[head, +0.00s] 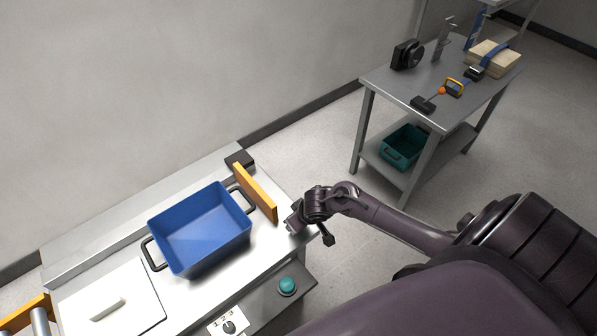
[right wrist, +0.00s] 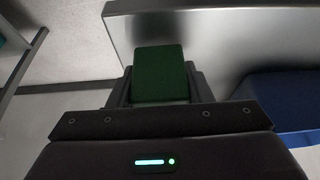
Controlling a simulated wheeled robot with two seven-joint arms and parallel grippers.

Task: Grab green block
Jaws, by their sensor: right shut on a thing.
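In the right wrist view the green block (right wrist: 161,75) sits between the two fingers of my right gripper (right wrist: 160,88), which is shut on it. Beyond the block is a shiny metal surface; I cannot tell whether the block touches it. In the head view my right gripper (head: 294,221) is at the right end of the metal furnace table (head: 262,238), just right of an orange-yellow panel. The green block is hidden in the head view. My left gripper is in neither view.
A blue bin (head: 200,230) with dark handles stands left of the orange panel (head: 255,192); its blue side also shows in the right wrist view (right wrist: 285,90). A green button (head: 287,286) is on the front. A grey workbench (head: 400,95) with tools stands at the back right, with floor between.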

